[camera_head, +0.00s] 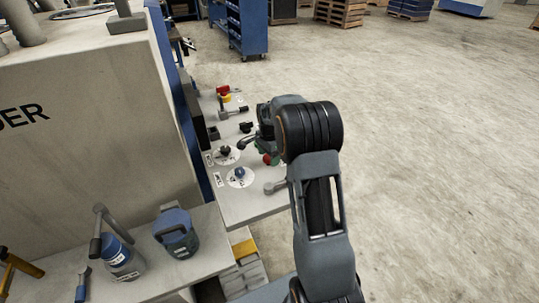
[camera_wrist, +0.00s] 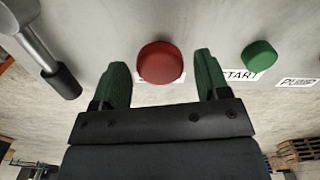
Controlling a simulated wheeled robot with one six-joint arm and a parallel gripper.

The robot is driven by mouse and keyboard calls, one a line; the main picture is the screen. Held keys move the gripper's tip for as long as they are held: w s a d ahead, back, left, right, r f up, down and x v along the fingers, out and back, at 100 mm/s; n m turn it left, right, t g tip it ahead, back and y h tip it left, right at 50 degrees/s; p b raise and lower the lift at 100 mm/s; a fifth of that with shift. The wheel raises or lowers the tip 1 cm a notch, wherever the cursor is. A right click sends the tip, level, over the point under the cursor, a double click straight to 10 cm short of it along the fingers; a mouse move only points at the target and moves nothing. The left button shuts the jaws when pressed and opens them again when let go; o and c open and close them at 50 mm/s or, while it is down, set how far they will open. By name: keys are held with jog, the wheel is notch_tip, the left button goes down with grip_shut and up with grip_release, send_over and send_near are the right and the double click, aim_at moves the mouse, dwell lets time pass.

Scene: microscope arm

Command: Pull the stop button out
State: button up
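The red stop button (camera_wrist: 160,62) is a round knob on the pale panel in the wrist view, with a white label behind it mostly hidden. My gripper (camera_wrist: 162,76) is open, with one green-padded finger on each side of the button and a gap on both sides. I see no contact. Whether the fingertips are level with the knob in depth is hard to tell. In the head view the red button (camera_head: 267,159) shows small beside my gripper, partly hidden by it.
A green button (camera_wrist: 259,55) labelled START is right of the fingers, with a PUMP label farther right. A grey lever (camera_wrist: 45,50) is at the left. The control panel (camera_head: 252,207) holds several knobs and levers.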

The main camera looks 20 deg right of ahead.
jog(key=c, duration=1.2)
jog(key=shift+w+r+p, duration=0.1)
jog(key=shift+r+p, duration=0.25)
jog(key=shift+r, duration=0.5)
jog(key=o, duration=1.3)
jog(key=shift+o, duration=0.2)
notch_tip(320, 180, up, 14)
jog(key=shift+b, duration=0.35)
jog(key=shift+f, duration=0.1)
